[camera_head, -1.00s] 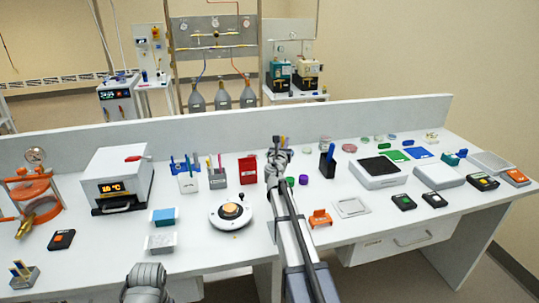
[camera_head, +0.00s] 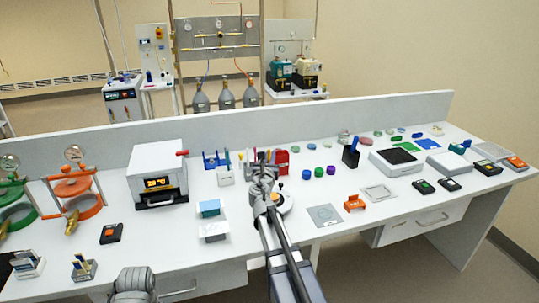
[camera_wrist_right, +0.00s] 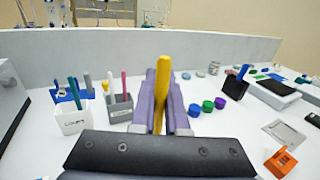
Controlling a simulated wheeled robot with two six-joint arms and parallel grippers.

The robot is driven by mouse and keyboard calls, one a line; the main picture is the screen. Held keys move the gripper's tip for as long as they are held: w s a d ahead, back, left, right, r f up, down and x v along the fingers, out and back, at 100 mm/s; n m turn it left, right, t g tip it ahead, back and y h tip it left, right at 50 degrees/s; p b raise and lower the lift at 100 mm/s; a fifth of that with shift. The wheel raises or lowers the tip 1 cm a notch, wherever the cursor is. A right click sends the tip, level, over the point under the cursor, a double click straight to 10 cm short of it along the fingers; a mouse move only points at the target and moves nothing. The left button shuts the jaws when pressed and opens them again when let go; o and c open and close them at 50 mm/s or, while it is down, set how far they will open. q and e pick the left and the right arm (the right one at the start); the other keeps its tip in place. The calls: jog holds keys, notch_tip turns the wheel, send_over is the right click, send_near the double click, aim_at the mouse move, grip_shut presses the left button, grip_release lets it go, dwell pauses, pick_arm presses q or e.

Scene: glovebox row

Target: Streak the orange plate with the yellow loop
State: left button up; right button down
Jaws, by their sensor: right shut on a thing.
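My right gripper (camera_head: 262,163) is raised over the middle of the bench. In the right wrist view its two purple-grey fingers (camera_wrist_right: 162,78) are shut on the yellow loop (camera_wrist_right: 161,95), whose handle stands nearly upright between them. The loop's lower end is hidden behind the gripper body. Several small round dishes lie at the back right of the bench, among them a pink one (camera_head: 366,143) and a green one (camera_head: 378,133). They are too small to tell which is the orange plate. Only a grey part of my left arm shows at the bottom left; its jaws are out of view.
A white cup (camera_wrist_right: 72,119) and a grey holder (camera_wrist_right: 119,110) hold coloured sticks left of the gripper. Green, blue and purple caps (camera_head: 331,170), a dark pen cup (camera_head: 350,157) and an orange stand (camera_head: 354,203) lie to the right. An oven (camera_head: 157,172) stands left.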

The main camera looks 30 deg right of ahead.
jog(key=shift+d+f, duration=0.1)
notch_tip(320, 180, down, 5)
jog(key=b, duration=0.5)
jog(key=shift+f, duration=0.15)
jog(key=c, duration=1.5)
grip_release()
grip_shut()
jog(key=shift+f+b, duration=0.25)
jog(key=shift+b, duration=0.25)
jog(key=shift+s+d, duration=0.2)
jog(key=shift+d, duration=0.6)
jog(key=shift+s+d, duration=0.15)
jog(key=shift+d, duration=0.6)
dwell(1.4)
